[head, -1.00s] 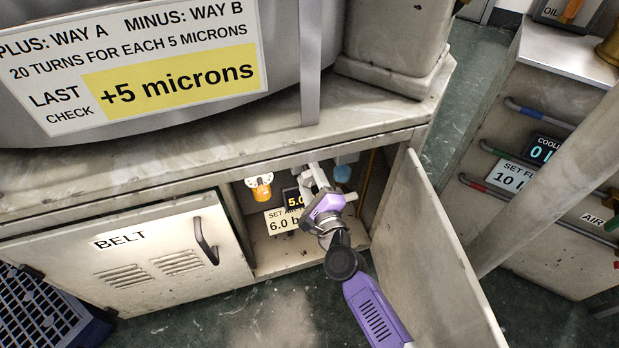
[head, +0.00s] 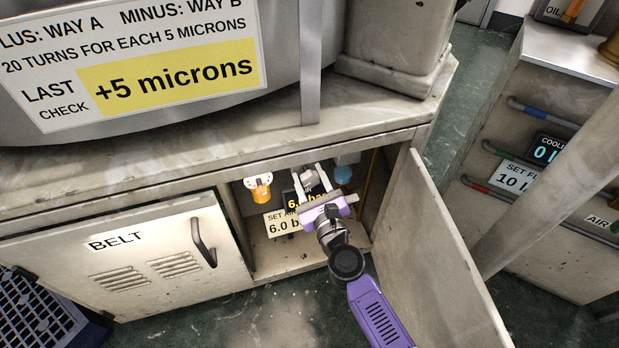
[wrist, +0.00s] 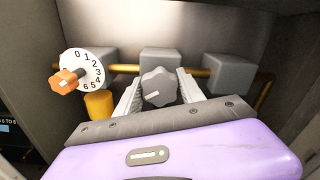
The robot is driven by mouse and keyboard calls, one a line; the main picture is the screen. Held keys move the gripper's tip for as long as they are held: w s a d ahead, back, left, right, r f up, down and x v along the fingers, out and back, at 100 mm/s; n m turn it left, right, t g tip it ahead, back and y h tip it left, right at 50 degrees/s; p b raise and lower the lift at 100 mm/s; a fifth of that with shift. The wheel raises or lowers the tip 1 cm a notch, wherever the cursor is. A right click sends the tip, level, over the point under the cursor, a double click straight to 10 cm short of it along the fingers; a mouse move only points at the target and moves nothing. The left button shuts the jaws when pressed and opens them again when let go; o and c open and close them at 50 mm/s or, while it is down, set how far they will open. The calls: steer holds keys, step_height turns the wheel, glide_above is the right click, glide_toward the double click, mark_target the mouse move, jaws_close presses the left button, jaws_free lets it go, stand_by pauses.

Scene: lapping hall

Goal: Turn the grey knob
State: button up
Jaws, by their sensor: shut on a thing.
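The grey knob (wrist: 158,88) is lobed, with a pale mark on its face. It sits in front of a grey block inside the open cabinet. My gripper (wrist: 159,92) has one finger on each side of the knob and is shut on it. In the head view my gripper (head: 312,184) reaches into the cabinet, and the knob (head: 311,178) shows between its fingers. A dark display (head: 292,198) behind it starts with a yellow 6; the rest is partly hidden. The label (head: 282,224) below reads "SET AIR" and 6.0, partly covered.
An orange knob (wrist: 68,81) with a white dial numbered 0 to 6 is left of the grey knob. A brass pipe (wrist: 122,69) runs behind. The open cabinet door (head: 440,240) stands right of my arm. The closed BELT door (head: 130,255) is at the left.

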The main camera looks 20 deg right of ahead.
steer(key=shift+f, duration=0.1)
stand_by(0.3)
steer(key=o, duration=1.4)
steer(key=shift+c, duration=0.2)
steer(key=shift+s, duration=0.1)
steer(key=s, duration=0.7)
steer(key=shift+s+a, duration=0.3)
